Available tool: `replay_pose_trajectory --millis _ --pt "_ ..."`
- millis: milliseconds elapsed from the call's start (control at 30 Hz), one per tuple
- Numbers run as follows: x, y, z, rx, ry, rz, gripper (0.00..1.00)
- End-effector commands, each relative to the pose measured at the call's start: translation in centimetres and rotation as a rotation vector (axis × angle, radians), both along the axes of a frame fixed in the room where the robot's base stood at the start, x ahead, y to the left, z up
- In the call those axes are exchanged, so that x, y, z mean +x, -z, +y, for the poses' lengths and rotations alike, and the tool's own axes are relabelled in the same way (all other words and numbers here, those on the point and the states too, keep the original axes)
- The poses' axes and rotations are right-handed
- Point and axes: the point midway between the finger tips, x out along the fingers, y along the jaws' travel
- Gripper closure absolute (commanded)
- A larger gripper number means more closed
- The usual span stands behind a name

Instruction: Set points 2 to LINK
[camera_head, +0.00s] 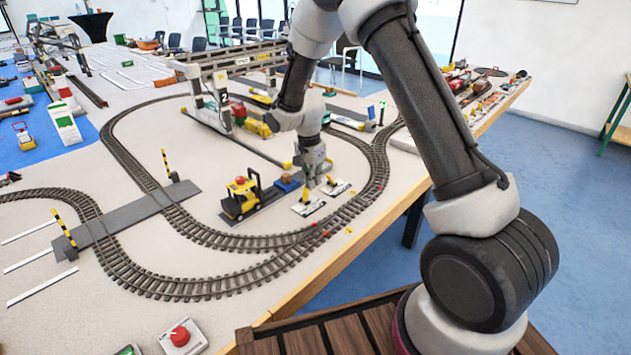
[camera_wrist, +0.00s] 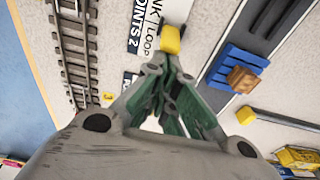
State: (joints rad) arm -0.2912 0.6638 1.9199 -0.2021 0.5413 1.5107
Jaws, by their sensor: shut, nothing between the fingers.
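The points 2 plate (camera_wrist: 132,48) shows in the wrist view with its "POINTS 2" label. Beside it is a LINK/LOOP strip (camera_wrist: 150,45), its word LINK partly cut off at the top edge. A yellow lever knob (camera_wrist: 171,39) sits by the LOOP end, just beyond my fingertips. My gripper (camera_wrist: 158,66) is shut and empty, close to the knob; I cannot tell whether it touches. In the head view my gripper (camera_head: 326,184) is low over two white lever plates, one nearer (camera_head: 308,207) and one farther right (camera_head: 337,189). The lever's exact setting is unclear.
A yellow forklift (camera_head: 240,198) and a blue pallet with a brown load (camera_head: 287,183) stand left of my gripper. Curved track (camera_head: 345,213) runs along the plates' right and front. A gantry crane (camera_head: 196,98) stands behind. A red button box (camera_head: 181,337) is at the front.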

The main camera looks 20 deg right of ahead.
Motion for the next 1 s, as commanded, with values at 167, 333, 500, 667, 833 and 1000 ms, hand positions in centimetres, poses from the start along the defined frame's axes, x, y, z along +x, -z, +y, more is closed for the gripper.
replay_pose_trajectory --millis 167,333,500,667,833,1000 --pt "-0.6 -0.5 1.0 0.001 -0.001 0.001 1.00" --pt "-0.9 -0.7 1.5 0.001 0.000 0.002 1.00" --pt "-0.9 -0.7 1.5 0.001 0.000 0.002 1.00" --pt "-0.9 -1.1 1.5 0.002 0.000 0.001 1.00" --pt "-0.9 -1.9 1.5 0.001 0.000 0.001 1.00" --pt "-0.9 -2.4 1.5 0.002 0.000 0.001 1.00"
